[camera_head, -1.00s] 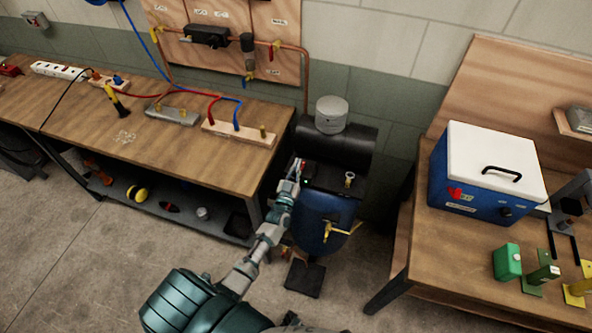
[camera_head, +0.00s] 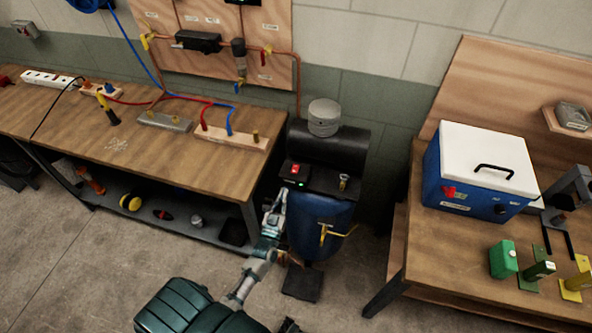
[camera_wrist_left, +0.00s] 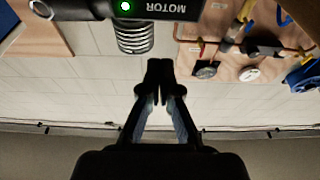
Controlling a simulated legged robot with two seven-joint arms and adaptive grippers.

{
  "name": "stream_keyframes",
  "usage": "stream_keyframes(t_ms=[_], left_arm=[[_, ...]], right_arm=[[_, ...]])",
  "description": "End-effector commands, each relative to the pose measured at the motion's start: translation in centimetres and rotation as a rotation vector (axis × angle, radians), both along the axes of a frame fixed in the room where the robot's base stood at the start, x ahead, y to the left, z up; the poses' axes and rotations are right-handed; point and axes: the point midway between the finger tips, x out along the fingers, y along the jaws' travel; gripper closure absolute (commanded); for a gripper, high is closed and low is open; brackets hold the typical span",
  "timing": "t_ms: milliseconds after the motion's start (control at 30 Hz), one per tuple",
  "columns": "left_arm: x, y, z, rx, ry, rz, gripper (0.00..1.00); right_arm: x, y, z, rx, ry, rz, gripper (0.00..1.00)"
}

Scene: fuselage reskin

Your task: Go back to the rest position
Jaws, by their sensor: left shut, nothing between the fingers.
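In the left wrist view the green light (camera_wrist_left: 125,6) shows beside a label reading MOTOR. The fingertips are apart from the switch.
A wooden workbench (camera_head: 180,170) with a lower shelf stands left of the compressor. A second table (camera_head: 440,255) at the right carries a blue cooler box (camera_head: 470,190) with a white lid. A yellow-handled valve (camera_head: 325,235) sticks out from the tank. The floor (camera_head: 80,270) in front is clear.

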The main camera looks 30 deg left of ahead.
Motion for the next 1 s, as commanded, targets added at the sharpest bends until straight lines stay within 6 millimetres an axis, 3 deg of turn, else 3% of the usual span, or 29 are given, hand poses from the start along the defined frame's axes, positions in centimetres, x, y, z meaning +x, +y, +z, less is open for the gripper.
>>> stream_keyframes(t_ms=[167, 267, 367, 467, 567, 667, 800, 867, 1000], left_arm=[[0.0, 0.0, 0.0, 0.000, 0.000, 0.000, 1.00], [0.0, -0.3, -1.1, -0.001, 0.027, -0.009, 1.00], [-0.3, -1.2, -4.9, -0.004, 0.120, -0.038, 1.00], [-1.6, -2.9, -11.5, -0.011, 0.286, -0.088, 1.00], [-4.4, -4.9, -19.3, -0.022, 0.488, -0.145, 1.00], [-8.6, -6.7, -26.5, -0.032, 0.690, -0.194, 1.00], [-16.3, -8.7, -35.3, -0.041, 0.973, -0.251, 1.00], [-20.2, -9.3, -38.6, -0.042, 1.093, -0.269, 1.00], [-30.1, -10.2, -44.5, -0.038, 1.368, -0.303, 1.00]], right_arm=[[0.0, 0.0, 0.0, 0.000, 0.000, 0.000, 0.60], [0.0, 0.0, 0.0, 0.000, 0.000, 0.000, 0.60], [0.0, 0.0, 0.0, 0.000, 0.000, 0.000, 0.60], [0.0, 0.0, 0.0, 0.000, 0.000, 0.000, 0.60], [0.0, 0.0, 0.0, 0.000, 0.000, 0.000, 0.60], [0.0, 0.0, 0.0, 0.000, 0.000, 0.000, 0.60], [0.0, 0.1, 0.0, 0.001, 0.000, -0.001, 0.60], [0.0, 0.1, 0.0, 0.001, 0.000, -0.001, 0.60], [0.0, 0.1, 0.0, 0.001, 0.000, -0.001, 0.60]])
